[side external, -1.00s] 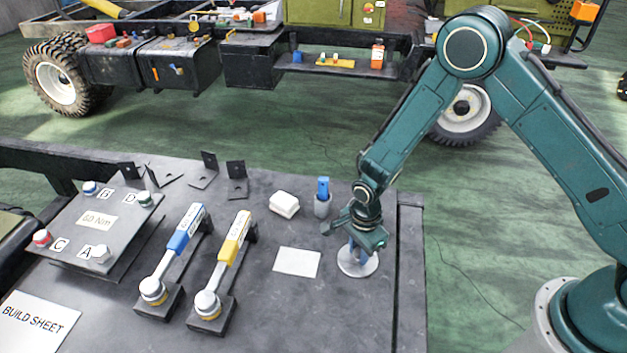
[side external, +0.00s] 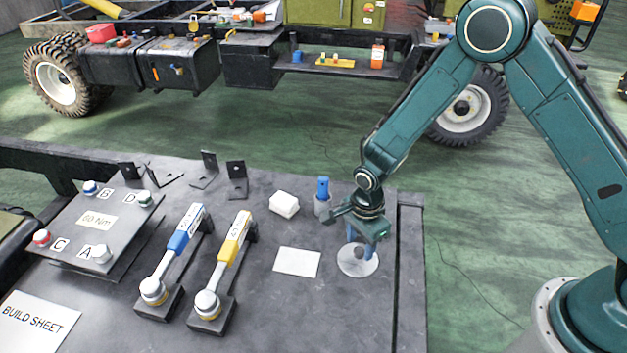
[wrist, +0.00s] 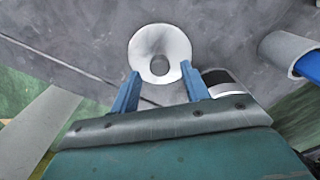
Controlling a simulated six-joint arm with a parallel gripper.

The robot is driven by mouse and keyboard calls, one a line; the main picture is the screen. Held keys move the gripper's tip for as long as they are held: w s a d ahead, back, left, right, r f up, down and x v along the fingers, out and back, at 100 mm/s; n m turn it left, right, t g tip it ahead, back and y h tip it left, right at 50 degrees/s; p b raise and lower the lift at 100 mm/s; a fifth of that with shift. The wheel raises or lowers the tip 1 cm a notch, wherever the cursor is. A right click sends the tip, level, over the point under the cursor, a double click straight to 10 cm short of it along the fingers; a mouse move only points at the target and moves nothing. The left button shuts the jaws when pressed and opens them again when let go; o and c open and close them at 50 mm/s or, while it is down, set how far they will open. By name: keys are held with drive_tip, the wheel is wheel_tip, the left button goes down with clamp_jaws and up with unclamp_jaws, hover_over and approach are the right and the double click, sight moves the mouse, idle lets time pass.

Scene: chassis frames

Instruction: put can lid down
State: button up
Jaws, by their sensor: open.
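The can lid appears to be the pale round disc (side external: 366,269) with a small darker knob, lying flat on the dark bench near its right edge. In the wrist view the disc (wrist: 148,42) shows just beyond my fingertips, with its grey middle between them. My gripper (side external: 356,246) is above the disc, pointing down. Its two blue fingers are apart with nothing held between them, as the wrist view of my gripper (wrist: 161,71) shows. A black and white cylinder (wrist: 222,82), possibly the can, is partly hidden beside the right finger.
A grey cup with a blue item (side external: 322,190) stands close behind my gripper. A white block (side external: 284,204) and a blank white card (side external: 297,262) lie to the left. Blue-handled (side external: 182,238) and yellow-handled (side external: 234,245) tools rest on stands further left.

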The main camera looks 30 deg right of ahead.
wheel_tip(320, 180, up, 9)
idle(0.5)
idle(0.5)
wheel_tip(320, 180, up, 10)
drive_tip(key=r+n+t, duration=0.1)
drive_tip(key=n, duration=0.3)
hover_over(360, 249)
drive_tip(key=s+d, duration=0.2)
drive_tip(key=d, duration=0.1)
drive_tip(key=s+d+r+n+t, duration=0.2)
drive_tip(key=s+d+r+n, duration=0.3)
drive_tip(key=r, duration=0.3)
drive_tip(key=s+d+r+n+t, duration=0.1)
drive_tip(key=s+d+r+n, duration=0.1)
drive_tip(key=s, duration=0.5)
drive_tip(key=s+d+r+n+t, duration=0.1)
drive_tip(key=s+d+r+n, duration=0.1)
drive_tip(key=s+r+n, duration=0.3)
drive_tip(key=s+n, duration=0.2)
drive_tip(key=s, duration=0.1)
drive_tip(key=shift+s+t, duration=0.15)
drive_tip(key=shift+t, duration=0.15)
